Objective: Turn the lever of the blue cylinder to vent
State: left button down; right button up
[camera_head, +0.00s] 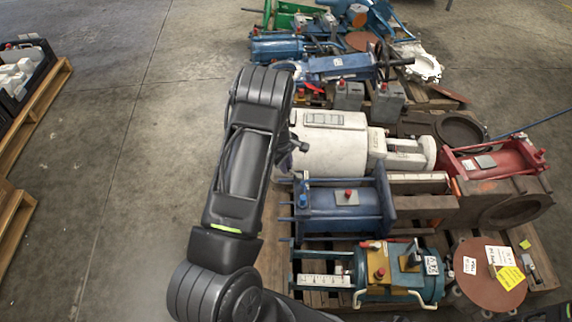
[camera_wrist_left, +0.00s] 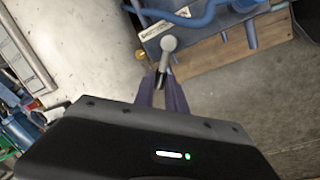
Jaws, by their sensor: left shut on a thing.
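A blue cylinder (camera_head: 335,202) with square end flanges and rods lies on the pallet in the middle of the head view. In the left wrist view, blue bodywork (camera_wrist_left: 205,30) with a white label fills the top right. A lever with a round grey knob (camera_wrist_left: 168,43) stands in front of it. My left gripper (camera_wrist_left: 162,88) is shut on the lever's stem, just below the knob. In the head view my left gripper (camera_head: 298,146) is mostly hidden by my arm, by the white cylinder's left end. The lever's exact setting cannot be read. My right gripper is out of view.
A large white cylinder (camera_head: 332,150) lies just behind the blue one. A teal and yellow unit (camera_head: 405,272) lies in front. A red cylinder (camera_head: 495,160) and rusty blocks are at the right. Bare concrete floor (camera_head: 120,150) is open on the left.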

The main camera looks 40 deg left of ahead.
pick_arm(q)
jog(key=shift+s+n, duration=0.2)
jog(key=shift+n, duration=0.1)
jog(key=shift+s+d+n+y+p, duration=0.25)
jog(key=shift+s+n+p, duration=0.35)
jog(key=shift+n, duration=0.65)
jog(key=shift+s+d+n+y+p, duration=0.3)
jog(key=shift+n+p, duration=0.45)
jog(key=shift+n, duration=0.45)
jog(key=shift+s+d+n+y+p, duration=0.2)
jog(key=shift+s+n+p, duration=0.4)
jog(key=shift+n, duration=0.65)
jog(key=c, duration=1.4)
grip_release()
jog(key=shift+g, duration=0.3)
jog(key=shift+o, duration=0.2)
jog(key=shift+r, duration=0.15)
notch_tip(320, 180, up, 7)
jog(key=s+p, duration=0.1)
jog(key=shift+d+r+p, duration=0.2)
jog(key=shift+d+p, duration=0.1)
jog(key=shift+d, duration=0.15)
